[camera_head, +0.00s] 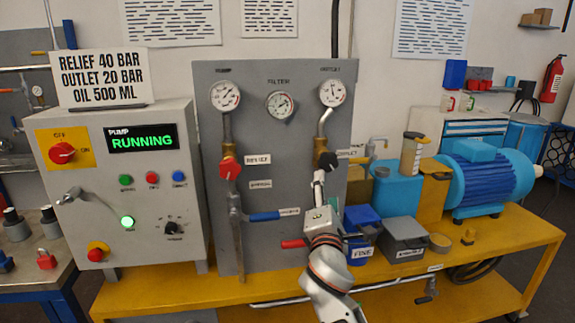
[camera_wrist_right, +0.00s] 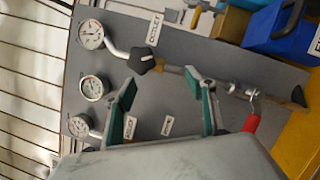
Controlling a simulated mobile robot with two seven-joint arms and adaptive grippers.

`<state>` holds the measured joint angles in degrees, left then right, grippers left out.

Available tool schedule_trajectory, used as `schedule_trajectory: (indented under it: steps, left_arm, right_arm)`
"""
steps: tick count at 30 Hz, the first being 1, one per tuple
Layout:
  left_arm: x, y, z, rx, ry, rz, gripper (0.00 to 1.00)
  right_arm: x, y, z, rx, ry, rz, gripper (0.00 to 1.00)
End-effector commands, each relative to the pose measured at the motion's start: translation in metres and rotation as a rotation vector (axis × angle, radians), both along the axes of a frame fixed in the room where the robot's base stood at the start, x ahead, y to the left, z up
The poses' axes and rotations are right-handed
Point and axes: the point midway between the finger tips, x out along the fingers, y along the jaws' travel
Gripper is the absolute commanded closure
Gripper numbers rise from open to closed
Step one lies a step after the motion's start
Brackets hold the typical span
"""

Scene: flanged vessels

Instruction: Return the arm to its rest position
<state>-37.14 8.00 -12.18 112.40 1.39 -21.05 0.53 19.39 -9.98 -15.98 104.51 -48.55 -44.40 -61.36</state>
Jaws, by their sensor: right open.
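My right arm (camera_head: 327,264) reaches up from the bottom of the head view to the grey panel. My right gripper (camera_head: 319,178) is just below the black outlet knob (camera_head: 329,160). In the right wrist view the gripper (camera_wrist_right: 161,80) has its two teal-padded fingers spread apart, with nothing between them. The black knob (camera_wrist_right: 143,61) shows there beyond the fingertips, apart from them. My left gripper is in neither view.
The grey panel (camera_head: 265,130) carries gauges, a red relief knob (camera_head: 230,168), a blue lever (camera_head: 265,216) and a red lever (camera_head: 293,243). A control box (camera_head: 120,230) reading RUNNING stands left. Bins (camera_head: 362,225) and a blue motor (camera_head: 490,178) crowd the yellow bench right.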

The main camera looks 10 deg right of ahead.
Motion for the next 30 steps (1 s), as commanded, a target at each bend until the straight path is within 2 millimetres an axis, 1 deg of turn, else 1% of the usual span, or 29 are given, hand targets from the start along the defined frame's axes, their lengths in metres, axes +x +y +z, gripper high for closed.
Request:
schedule_trajectory:
  steps: [1, 2, 3, 5, 6, 8, 9, 11, 12, 14, 15, 17, 18, 20, 21, 24, 27, 30]
  left_arm:
    - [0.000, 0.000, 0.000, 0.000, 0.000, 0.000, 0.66]
    - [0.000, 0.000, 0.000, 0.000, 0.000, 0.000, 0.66]
    - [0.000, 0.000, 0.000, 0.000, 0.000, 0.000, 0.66]
    - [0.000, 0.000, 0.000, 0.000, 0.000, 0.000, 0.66]
    - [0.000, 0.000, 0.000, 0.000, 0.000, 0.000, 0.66]
    - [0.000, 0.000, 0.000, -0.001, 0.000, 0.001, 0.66]
    - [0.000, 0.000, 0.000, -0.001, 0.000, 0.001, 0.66]
    - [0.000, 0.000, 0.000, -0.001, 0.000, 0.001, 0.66]
    - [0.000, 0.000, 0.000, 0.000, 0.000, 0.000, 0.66]
    - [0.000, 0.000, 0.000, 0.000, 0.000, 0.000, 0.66]
    - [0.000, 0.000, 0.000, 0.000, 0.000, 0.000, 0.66]
    - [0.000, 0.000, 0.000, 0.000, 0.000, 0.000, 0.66]
    - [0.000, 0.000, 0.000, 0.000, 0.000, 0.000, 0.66]
    - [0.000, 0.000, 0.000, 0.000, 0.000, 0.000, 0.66]
    - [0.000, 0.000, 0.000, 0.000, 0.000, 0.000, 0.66]
    - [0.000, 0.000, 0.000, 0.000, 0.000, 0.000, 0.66]
    - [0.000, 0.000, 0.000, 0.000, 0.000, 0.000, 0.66]
    - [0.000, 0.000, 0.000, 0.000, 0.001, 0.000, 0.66]
  right_arm:
    - [-0.005, -0.001, -0.030, 0.049, 0.030, 0.024, 0.44]
    - [-0.008, -0.001, -0.047, 0.091, 0.046, 0.042, 0.44]
    - [-0.015, -0.001, -0.073, 0.156, 0.068, 0.069, 0.44]
    - [-0.027, -0.001, -0.113, 0.264, 0.106, 0.106, 0.44]
    - [-0.038, 0.000, -0.140, 0.342, 0.132, 0.127, 0.44]
    - [-0.055, 0.000, -0.178, 0.459, 0.172, 0.153, 0.44]
    - [-0.068, 0.001, -0.202, 0.542, 0.197, 0.166, 0.44]
    - [-0.090, 0.001, -0.237, 0.665, 0.237, 0.180, 0.44]
    - [-0.106, 0.002, -0.260, 0.751, 0.263, 0.184, 0.44]
    - [-0.133, 0.002, -0.293, 0.882, 0.302, 0.184, 0.44]
    - [-0.151, 0.002, -0.313, 0.970, 0.327, 0.179, 0.44]
    - [-0.181, 0.003, -0.341, 1.107, 0.364, 0.163, 0.44]
    - [-0.203, 0.002, -0.360, 1.197, 0.388, 0.145, 0.44]
    - [-0.235, 0.002, -0.383, 1.335, 0.418, 0.114, 0.44]
    - [-0.256, 0.001, -0.397, 1.420, 0.435, 0.089, 0.44]
    - [-0.302, 0.001, -0.422, 1.611, 0.467, 0.022, 0.44]
    - [-0.336, 0.000, -0.437, 1.749, 0.483, -0.039, 0.44]
    - [-0.355, 0.000, -0.444, 1.830, 0.488, -0.078, 0.44]
